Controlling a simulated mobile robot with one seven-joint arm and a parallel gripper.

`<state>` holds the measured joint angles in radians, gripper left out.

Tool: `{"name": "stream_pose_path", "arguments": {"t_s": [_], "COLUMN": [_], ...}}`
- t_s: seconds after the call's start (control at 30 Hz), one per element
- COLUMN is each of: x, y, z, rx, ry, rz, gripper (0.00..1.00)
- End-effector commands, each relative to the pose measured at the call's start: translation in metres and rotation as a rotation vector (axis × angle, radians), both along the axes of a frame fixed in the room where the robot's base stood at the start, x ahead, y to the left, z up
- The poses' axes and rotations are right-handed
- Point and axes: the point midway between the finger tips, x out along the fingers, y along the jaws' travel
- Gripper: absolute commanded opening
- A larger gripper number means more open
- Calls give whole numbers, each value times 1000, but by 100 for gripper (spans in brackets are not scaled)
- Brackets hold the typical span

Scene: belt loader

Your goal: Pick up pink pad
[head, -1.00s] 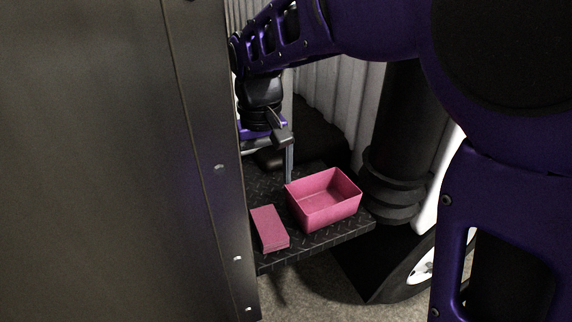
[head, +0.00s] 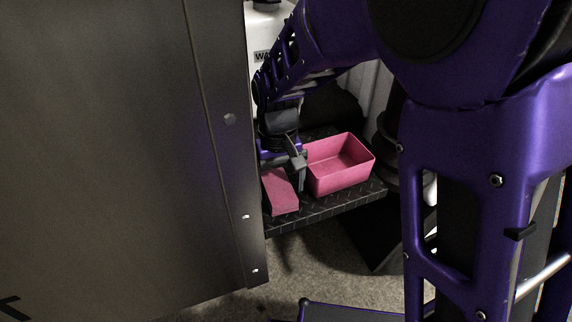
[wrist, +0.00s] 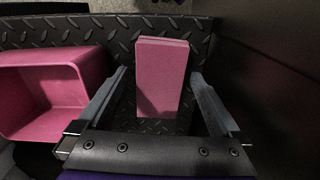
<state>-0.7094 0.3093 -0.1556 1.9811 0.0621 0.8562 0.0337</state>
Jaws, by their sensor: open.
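The pink pad (head: 280,192) lies flat on the black tread-plate shelf (head: 325,209), left of the pink open box. In the wrist view the pad (wrist: 161,78) stands out between the two fingers, with clear gaps on both sides. My gripper (wrist: 163,92) is open and empty, and its fingers do not touch the pad in that view. In the head view my gripper (head: 298,172) is above and behind the pad, partly covering its far end. Its exact height above the shelf is hard to tell.
The pink box (head: 340,166) stands close to the right of the gripper; it also shows in the wrist view (wrist: 62,90), near the left finger. A large dark metal panel (head: 130,150) blocks the left side. The shelf's front edge is near the pad.

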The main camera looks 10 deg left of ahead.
Motion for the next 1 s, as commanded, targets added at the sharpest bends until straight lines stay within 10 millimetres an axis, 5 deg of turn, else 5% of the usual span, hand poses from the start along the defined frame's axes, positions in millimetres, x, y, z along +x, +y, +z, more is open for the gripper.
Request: {"name": "stream_pose_path", "arguments": {"t_s": [0.17, 0.6, 0.87, 1.0], "x": [0, 0, 0, 1], "y": [0, 0, 0, 0], "z": [0, 1, 4, 22], "rx": [0, 0, 2, 4], "ry": [0, -1, -1, -3], "rz": [0, 0, 0, -1], "gripper": [100, 21, 19, 19]}}
